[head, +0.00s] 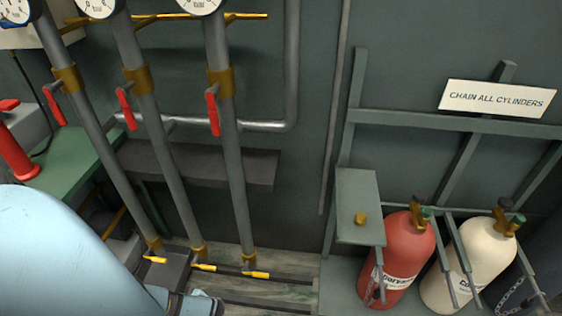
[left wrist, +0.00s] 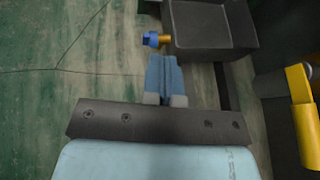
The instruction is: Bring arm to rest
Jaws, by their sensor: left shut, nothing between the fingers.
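My left arm (head: 60,255), light blue, fills the lower left of the head view. Its gripper (head: 190,302) is at the bottom edge there, low over the floor near the feet of the grey pipes. In the left wrist view the two blue fingers (left wrist: 164,70) are together with nothing between them. Their tips point toward a small blue and brass fitting (left wrist: 152,40) beside a dark box-shaped tray (left wrist: 210,28). I cannot tell how far apart the tips and fitting are. My right gripper is in neither view.
Upright pipes with gauges and red valve levers (head: 213,112) stand beside my left arm. A red cylinder (head: 402,250) and a cream cylinder (head: 470,262) stand in a rack at right. A yellow part (left wrist: 302,105) is at the wrist view's right. Worn green floor (left wrist: 45,60) lies clear at left.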

